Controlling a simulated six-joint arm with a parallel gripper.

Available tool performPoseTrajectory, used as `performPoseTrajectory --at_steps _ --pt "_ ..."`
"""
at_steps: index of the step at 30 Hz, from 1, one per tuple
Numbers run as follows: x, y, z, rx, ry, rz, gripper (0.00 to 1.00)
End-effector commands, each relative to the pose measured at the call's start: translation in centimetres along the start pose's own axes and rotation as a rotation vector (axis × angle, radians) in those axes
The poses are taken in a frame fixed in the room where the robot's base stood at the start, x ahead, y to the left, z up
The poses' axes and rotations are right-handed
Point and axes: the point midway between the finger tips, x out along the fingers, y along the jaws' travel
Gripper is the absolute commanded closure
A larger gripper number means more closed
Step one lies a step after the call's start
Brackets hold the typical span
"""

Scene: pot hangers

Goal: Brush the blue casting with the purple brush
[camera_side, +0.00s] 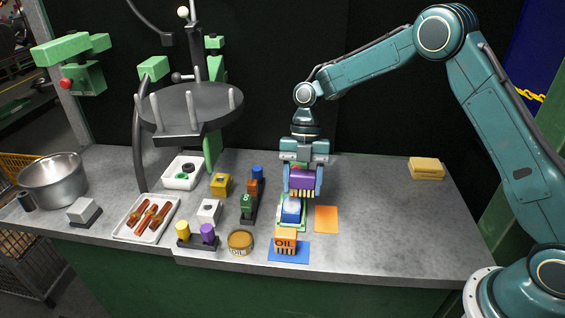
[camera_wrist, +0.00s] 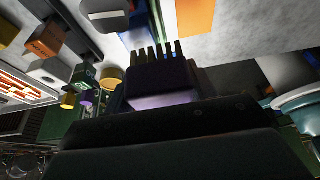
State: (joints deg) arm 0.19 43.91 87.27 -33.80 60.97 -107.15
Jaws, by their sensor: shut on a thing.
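My gripper (camera_side: 303,180) is shut on the purple brush (camera_side: 301,181), with its bristles pointing down. In the wrist view the purple brush (camera_wrist: 158,80) shows close up with its dark bristles. The blue casting (camera_side: 292,211) stands on a green holder (camera_side: 283,226) right below the brush, with a pale top. The bristles are at or just above the casting's top; I cannot tell whether they touch. In the wrist view the casting is mostly hidden behind the brush.
An orange mat (camera_side: 326,219) lies right of the casting. In front, an orange OIL block (camera_side: 286,241) stands on a blue mat (camera_side: 275,252), beside a round oil tin (camera_side: 240,242). Coloured blocks and trays fill the left. A yellow sponge (camera_side: 426,168) lies far right; the bench between is clear.

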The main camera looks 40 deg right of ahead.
Motion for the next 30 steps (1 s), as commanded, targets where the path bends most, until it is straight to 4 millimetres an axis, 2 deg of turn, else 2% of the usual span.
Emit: performPoseTrajectory --at_steps 9,13,20,30 --pt "-3.8 0.1 -1.5 -0.001 -0.002 0.003 0.62" --pt "-4.5 0.0 -1.8 0.0 -0.002 0.001 0.62" --pt "-4.1 0.0 -1.7 0.0 0.0 0.0 0.62" --pt "-1.5 0.0 -0.6 0.001 0.0 0.0 0.62"
